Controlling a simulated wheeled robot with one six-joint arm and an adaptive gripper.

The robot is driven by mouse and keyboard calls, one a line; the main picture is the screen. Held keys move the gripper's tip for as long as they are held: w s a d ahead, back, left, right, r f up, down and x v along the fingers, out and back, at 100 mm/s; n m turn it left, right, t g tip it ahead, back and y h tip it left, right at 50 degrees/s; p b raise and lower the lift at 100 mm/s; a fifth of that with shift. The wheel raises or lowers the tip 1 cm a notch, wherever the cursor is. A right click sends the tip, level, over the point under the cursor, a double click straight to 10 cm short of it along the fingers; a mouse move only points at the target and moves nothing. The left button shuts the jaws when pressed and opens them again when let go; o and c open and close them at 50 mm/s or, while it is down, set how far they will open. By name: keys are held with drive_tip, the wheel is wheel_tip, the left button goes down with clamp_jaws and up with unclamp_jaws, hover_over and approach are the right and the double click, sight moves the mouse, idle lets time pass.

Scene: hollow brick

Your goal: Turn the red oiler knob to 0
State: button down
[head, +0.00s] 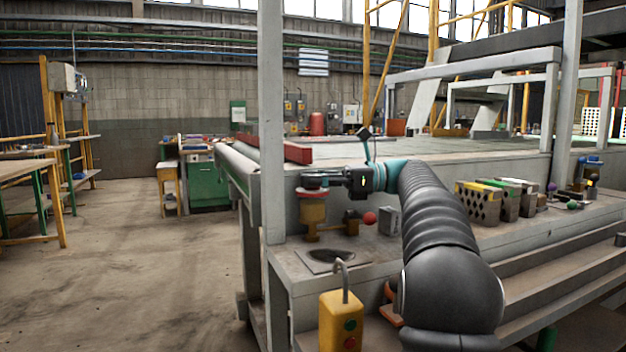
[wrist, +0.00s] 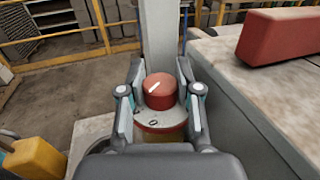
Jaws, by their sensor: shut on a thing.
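The red oiler knob (wrist: 160,97) sits between the two fingers of my gripper (wrist: 160,95) in the wrist view. A white pointer line on its top slants toward the upper right. In the head view my gripper (head: 314,180) is over the top of the oiler (head: 312,212), a brownish-yellow body with a red upper part. The fingers are shut on the knob from both sides and hide part of it.
A grey post (head: 270,130) stands close beside the oiler. A red beam (wrist: 283,36) lies on the bench to the right. A red ball handle (head: 369,218), a grey block (head: 389,220) and a yellow push-button box (head: 341,322) are nearby. The floor at left is open.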

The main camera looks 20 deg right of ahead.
drive_tip(key=shift+n+g+y, duration=0.3)
drive_tip(key=shift+n+g, duration=0.4)
drive_tip(key=shift+g, duration=0.3)
drive_tip(key=c, duration=0.8)
unclamp_jaws()
drive_tip(key=shift+o, duration=0.2)
drive_tip(key=shift+t, duration=0.3)
